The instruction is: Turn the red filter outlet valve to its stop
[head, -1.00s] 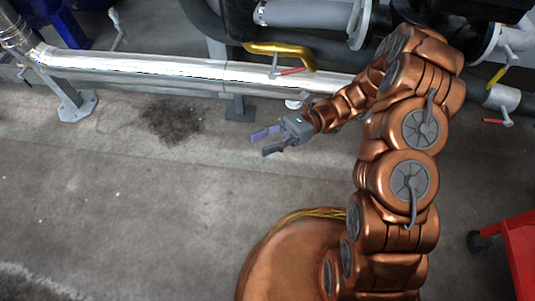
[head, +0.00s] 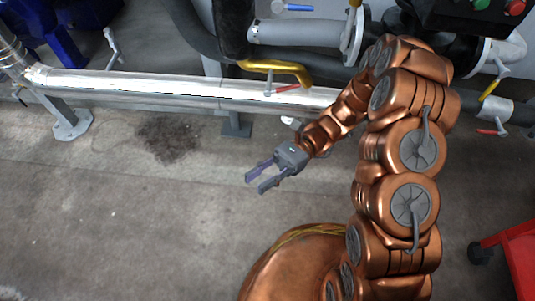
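Two red valve levers show in the head view. One red lever (head: 287,87) is on the silver pipe just below the yellow pipe bend. The other red lever (head: 488,132) is at the right, below a grey pipe. I cannot tell which one is the filter outlet valve. My gripper (head: 255,186) is open and empty over the bare floor, its fingers pointing down and left in the picture. It is apart from both levers, below and left of the first and far left of the second. My arm comes between it and the right lever.
The long silver pipe (head: 150,88) runs across the back on a grey stand (head: 70,120). A yellow bend (head: 270,66), a blue lever (head: 298,8) and a yellow lever (head: 490,88) are near the pipework. A red cart (head: 520,255) stands lower right. The floor at left is clear.

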